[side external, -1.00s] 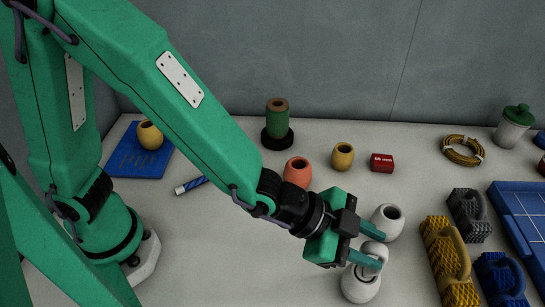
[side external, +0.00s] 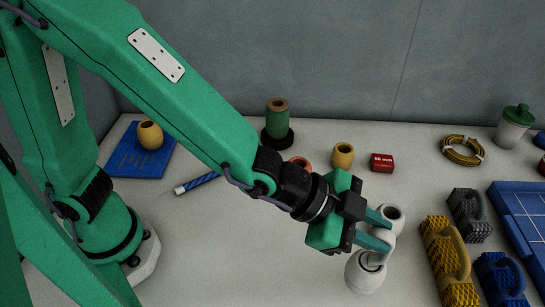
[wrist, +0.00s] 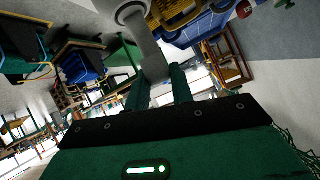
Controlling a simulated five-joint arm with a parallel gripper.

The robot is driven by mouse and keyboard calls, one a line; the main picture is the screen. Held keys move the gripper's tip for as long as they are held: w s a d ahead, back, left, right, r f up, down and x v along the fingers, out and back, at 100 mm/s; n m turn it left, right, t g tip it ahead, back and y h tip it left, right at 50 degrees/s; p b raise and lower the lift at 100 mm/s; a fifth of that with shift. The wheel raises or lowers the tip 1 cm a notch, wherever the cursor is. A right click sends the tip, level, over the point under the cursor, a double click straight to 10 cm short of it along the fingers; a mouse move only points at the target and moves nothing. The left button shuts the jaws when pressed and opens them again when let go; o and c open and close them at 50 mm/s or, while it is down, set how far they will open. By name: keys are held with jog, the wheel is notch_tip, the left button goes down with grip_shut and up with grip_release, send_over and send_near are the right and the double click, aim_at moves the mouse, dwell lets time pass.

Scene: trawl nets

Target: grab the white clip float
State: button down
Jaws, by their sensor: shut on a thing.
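The white clip float (side external: 365,277) is a round white body with a pale loop on top, at lower middle right in the side view. My gripper (side external: 384,236) is shut on its loop, with the teal fingers on either side of it and the body hanging below. In the wrist view, a pale grey-white part of the float (wrist: 150,55) runs up from between my gripper's fingers (wrist: 161,85) to a rounded end at the top edge. Whether the float's base clears the table cannot be told for sure.
A yellow brush (side external: 445,262) and a blue brush (side external: 502,280) lie to the right. A yellow float (side external: 343,155) and a red box (side external: 382,162) stand farther back. Bare table lies left of the clip float.

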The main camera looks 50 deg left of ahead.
jog(key=shift+r, duration=3.05)
